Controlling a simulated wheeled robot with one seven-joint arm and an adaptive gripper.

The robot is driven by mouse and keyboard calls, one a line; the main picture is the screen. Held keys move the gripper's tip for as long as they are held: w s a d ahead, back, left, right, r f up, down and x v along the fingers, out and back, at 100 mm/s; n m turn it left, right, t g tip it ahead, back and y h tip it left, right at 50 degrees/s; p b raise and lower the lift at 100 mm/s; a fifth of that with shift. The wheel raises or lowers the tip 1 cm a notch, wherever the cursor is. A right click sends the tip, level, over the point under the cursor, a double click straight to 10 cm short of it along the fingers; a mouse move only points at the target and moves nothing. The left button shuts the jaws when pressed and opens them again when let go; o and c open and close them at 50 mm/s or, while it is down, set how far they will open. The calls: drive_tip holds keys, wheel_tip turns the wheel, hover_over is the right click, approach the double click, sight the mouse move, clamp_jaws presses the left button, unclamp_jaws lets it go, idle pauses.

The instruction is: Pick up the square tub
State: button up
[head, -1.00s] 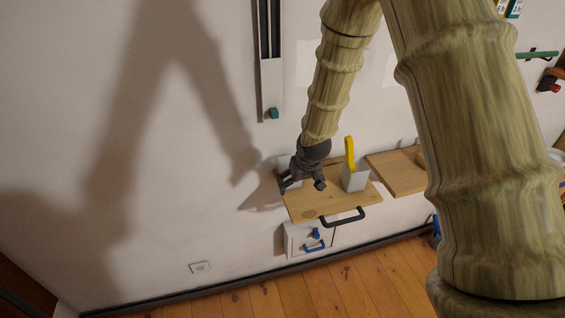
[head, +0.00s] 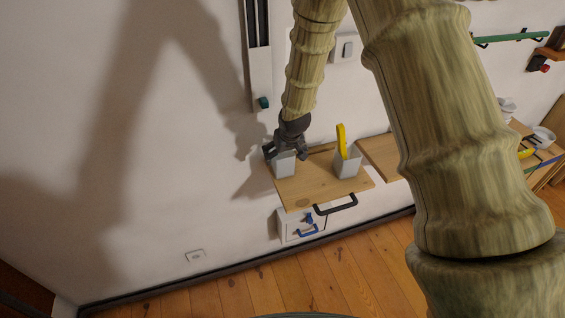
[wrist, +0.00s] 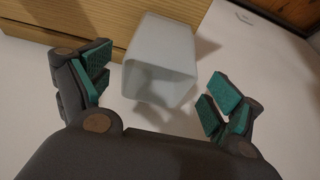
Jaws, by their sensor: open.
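The square tub (head: 284,166) is a light grey, open-topped container at the left end of a wooden wall shelf (head: 318,189). In the wrist view the tub (wrist: 158,62) shows its open mouth between my fingers. My gripper (head: 285,152) is directly above the tub in the head view and partly hides its rim. In the wrist view my gripper (wrist: 155,95) is open, with green pads to the left and right of the tub. Neither pad clearly touches it.
A second grey container (head: 347,166) with a yellow curved item (head: 341,141) in it stands to the right on the shelf. A small white cabinet (head: 290,229) hangs below. The wall is close behind.

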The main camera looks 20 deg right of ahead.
drive_tip(key=shift+p+x, duration=1.05)
drive_tip(key=shift+x, duration=0.4)
drive_tip(key=shift+p+x, duration=0.3)
drive_tip(key=shift+x, duration=0.9)
drive_tip(key=shift+d, duration=0.1)
drive_tip(key=shift+r, duration=0.1)
drive_tip(key=c, duration=1)
drive_tip(key=shift+c, duration=0.3)
